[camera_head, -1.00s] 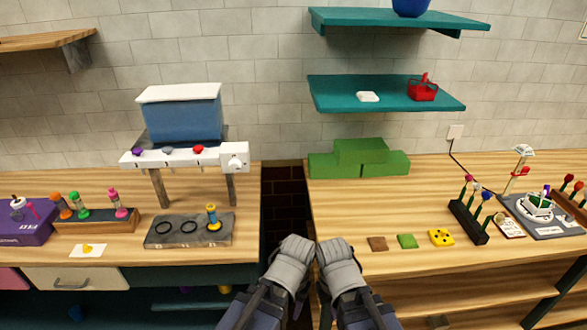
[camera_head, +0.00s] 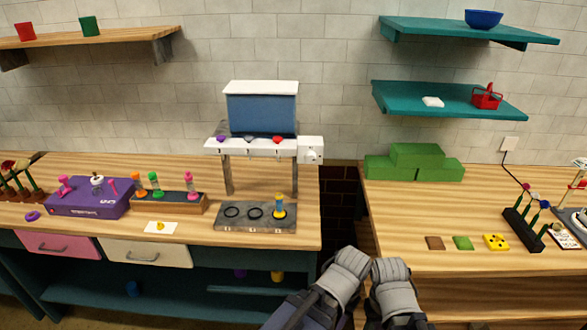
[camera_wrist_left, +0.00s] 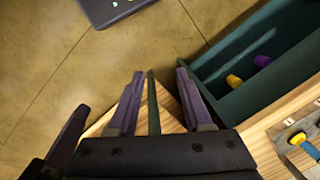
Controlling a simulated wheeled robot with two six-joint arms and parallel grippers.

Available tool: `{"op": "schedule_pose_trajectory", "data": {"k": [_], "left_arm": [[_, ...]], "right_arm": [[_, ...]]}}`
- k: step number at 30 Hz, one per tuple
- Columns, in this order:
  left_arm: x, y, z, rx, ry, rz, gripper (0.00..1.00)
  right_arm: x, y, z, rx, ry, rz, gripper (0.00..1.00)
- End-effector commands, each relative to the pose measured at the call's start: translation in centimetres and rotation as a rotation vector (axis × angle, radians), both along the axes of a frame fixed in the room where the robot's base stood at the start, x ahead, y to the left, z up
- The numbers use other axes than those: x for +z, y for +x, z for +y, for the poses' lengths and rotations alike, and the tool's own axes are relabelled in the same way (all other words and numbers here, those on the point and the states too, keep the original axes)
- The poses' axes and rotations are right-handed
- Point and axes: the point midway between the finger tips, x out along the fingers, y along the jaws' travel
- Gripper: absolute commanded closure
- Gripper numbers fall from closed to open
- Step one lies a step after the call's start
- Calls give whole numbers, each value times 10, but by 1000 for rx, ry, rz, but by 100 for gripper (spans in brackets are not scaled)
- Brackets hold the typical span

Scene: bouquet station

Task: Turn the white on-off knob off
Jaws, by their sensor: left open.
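The white on-off knob (camera_head: 312,155) is on the front of a white box at the right end of the dispenser's white bar (camera_head: 255,148), on the left table. It is too small to read its setting. My left gripper (camera_wrist_left: 157,92) shows in the left wrist view with its fingers apart and nothing between them, above a table corner. In the head view my two arms are folded low at the front, well below and right of the knob, and their fingertips are hidden. A dark finger at the left of the wrist view may be my right gripper's.
A grey tray (camera_head: 255,238) with rings and a yellow-blue piece lies below the dispenser. A purple box (camera_head: 90,203) and a tube rack (camera_head: 178,207) stand left. A dark gap separates this table from the right one, which bears green blocks (camera_head: 415,170).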

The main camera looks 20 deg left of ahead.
Motion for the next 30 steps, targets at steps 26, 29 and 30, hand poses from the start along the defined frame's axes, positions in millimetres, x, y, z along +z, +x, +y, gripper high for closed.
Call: {"op": "schedule_pose_trajectory", "data": {"k": [26,29,30], "left_arm": [[204,274,141,-1173,1397,-589,25],[212,280,137,-1255,1475,-569,25],[214,282,136,-1275,1492,-564,25]], "right_arm": [[-3,0,0,0,0,0,100],[-3,0,0,0,0,0,100],[-3,0,0,0,0,0,100]]}}
